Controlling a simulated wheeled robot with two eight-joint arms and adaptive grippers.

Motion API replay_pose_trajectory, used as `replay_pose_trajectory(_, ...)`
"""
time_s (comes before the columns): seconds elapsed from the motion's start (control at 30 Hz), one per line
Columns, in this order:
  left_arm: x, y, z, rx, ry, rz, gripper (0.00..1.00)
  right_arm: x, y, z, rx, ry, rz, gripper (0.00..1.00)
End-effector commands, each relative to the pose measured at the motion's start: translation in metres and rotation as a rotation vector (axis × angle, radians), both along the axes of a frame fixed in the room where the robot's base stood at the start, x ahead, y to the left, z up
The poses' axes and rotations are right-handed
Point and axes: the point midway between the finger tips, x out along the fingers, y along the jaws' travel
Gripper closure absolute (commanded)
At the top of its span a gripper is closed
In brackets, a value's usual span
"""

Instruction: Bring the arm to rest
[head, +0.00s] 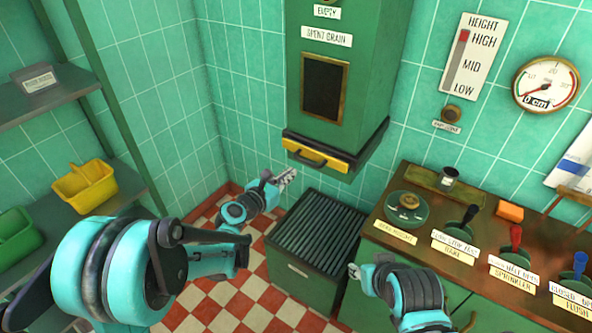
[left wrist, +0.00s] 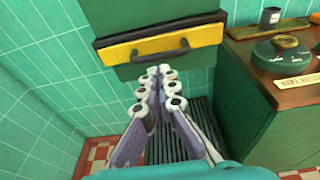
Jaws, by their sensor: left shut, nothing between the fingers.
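My left gripper (head: 287,178) is shut and empty. It is just below and left of the yellow drawer front (head: 318,153) of the green spent grain chute (head: 330,75), above the left side of the slatted dark green bin (head: 310,235). In the left wrist view its fingers (left wrist: 158,80) lie together, pointing toward the yellow front (left wrist: 170,45) with its dark handle. I see no contact, though the exact gap is hard to tell.
A wooden counter (head: 385,240) with labelled levers and a round green dial (head: 408,207) stands at the right. Shelves at the left hold a yellow basket (head: 88,187) and a green basket (head: 17,235). A height scale (head: 474,55) and gauge (head: 545,83) are on the wall. Checkered floor shows left of the bin.

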Motion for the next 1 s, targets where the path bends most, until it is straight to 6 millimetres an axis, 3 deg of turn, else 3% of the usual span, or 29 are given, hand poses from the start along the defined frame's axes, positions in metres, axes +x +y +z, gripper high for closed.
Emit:
replay_pose_trajectory(0.3,-0.049,0.035,0.014,0.001,-0.001,0.001,1.0,0.0,0.0,0.016,0.0,-0.001,0.0,0.6)
replay_pose_trajectory(0.67,-0.062,0.042,0.016,0.028,-0.01,-0.008,1.0,0.0,0.0,0.017,0.0,-0.001,0.0,0.6)
replay_pose_trajectory(0.83,-0.084,0.046,0.024,0.335,-0.116,-0.091,1.0,0.0,0.0,0.017,0.0,-0.001,0.0,0.6)
replay_pose_trajectory(1.0,-0.134,0.064,0.027,0.916,-0.305,-0.308,1.0,0.0,0.0,0.017,0.0,-0.001,0.0,0.6)
